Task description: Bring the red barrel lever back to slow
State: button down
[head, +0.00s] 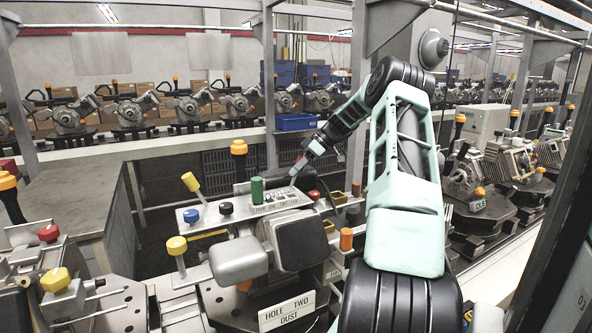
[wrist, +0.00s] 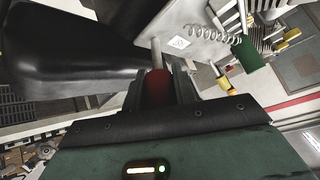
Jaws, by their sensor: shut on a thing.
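The red barrel lever's grip (wrist: 157,88) sits between my gripper's fingers in the wrist view, with a pale metal rod (wrist: 156,52) running out beyond it. My gripper (wrist: 160,85) is shut on this red barrel. In the head view my gripper (head: 299,165) reaches down from the right to the back right end of a grey fixture plate (head: 190,215). Only a little red shows between the fingers there. The lever's foot and any slow marking are too small to read.
A green barrel (head: 257,190) stands upright left of my gripper; it also shows in the wrist view (wrist: 250,53). Blue (head: 191,215), black and yellow knobs (head: 190,182) stand nearby. Similar fixtures line the back conveyor.

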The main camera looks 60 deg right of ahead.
dwell(0.3)
jog(key=c, duration=1.1)
grip_release()
